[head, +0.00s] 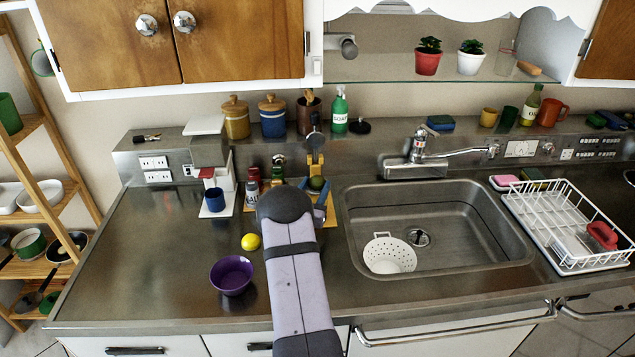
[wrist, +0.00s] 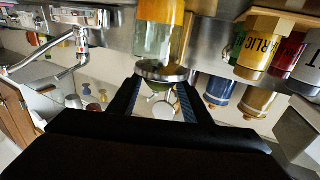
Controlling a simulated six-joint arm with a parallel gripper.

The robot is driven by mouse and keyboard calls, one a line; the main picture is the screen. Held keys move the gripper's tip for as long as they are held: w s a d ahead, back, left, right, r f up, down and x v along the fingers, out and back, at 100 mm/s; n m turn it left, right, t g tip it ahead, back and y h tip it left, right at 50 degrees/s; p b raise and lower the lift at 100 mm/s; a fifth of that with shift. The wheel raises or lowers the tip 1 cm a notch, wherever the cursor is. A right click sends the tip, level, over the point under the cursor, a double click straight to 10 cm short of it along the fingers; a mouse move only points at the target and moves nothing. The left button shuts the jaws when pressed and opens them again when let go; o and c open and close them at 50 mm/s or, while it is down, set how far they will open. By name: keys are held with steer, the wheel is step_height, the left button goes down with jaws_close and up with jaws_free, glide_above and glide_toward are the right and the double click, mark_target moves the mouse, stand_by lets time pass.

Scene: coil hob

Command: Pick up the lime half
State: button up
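That view is upside down. My gripper (head: 315,192) is at the lime half, with its fingers apart on either side. In the wrist view the fingers (wrist: 160,82) are open with a clear gap between them. I cannot tell whether they touch the lime half.
Spice jars (head: 253,187) stand close to the left of my gripper. The sink (head: 470,250) with a white colander (head: 390,255) is to the right. A lemon (head: 251,242) and a purple bowl (head: 232,275) are at the front left. The left counter has free room.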

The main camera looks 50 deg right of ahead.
mark_target(315, 188)
steer(key=c, duration=0.3)
steer(key=shift+r, duration=0.1)
steer(key=shift+c, duration=0.2)
step_height(315, 188, up, 10)
steer(key=b, duration=0.3)
steer(key=shift+w, duration=0.1)
stand_by(1.2)
